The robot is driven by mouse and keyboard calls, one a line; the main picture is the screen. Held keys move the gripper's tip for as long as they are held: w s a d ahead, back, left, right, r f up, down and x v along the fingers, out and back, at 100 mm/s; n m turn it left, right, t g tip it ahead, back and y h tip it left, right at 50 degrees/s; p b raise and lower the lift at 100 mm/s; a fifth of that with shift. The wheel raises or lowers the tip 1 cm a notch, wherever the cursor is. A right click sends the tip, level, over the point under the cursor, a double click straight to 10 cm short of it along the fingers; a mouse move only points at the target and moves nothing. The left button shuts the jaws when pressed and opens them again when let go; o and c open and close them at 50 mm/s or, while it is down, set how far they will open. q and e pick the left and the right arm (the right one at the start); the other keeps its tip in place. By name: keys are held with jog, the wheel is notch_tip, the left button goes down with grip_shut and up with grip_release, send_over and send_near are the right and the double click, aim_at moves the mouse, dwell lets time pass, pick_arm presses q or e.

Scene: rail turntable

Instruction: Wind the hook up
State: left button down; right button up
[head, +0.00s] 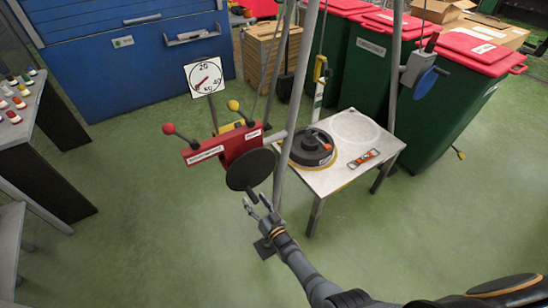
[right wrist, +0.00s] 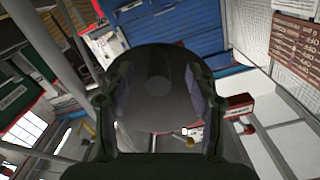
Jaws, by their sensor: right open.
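A red winch box (head: 228,146) with levers carries a dark round crank disc (head: 250,169) on its front. A short dark handle (head: 252,195) appears to stick out at the disc's lower edge. My right gripper (head: 256,204) is open just below the disc, close to the handle; I cannot tell if they touch. In the right wrist view the disc (right wrist: 158,88) fills the space beyond the two spread fingers. A yellow hook block (head: 320,68) hangs on a line above the table; its hook tip is hard to make out. My left gripper is not in view.
A small metal table (head: 338,181) bears a black round weight-like part (head: 312,148) and an orange level (head: 363,158). Grey poles rise around it. A dial gauge (head: 206,76) stands behind the winch. Green bins with red lids (head: 470,50) stand right. The floor in front is clear.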

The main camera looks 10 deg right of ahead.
jog(key=p+v, duration=0.2)
jog(key=v, duration=0.4)
jog(key=shift+s+p, duration=0.2)
jog(key=shift+p, duration=0.15)
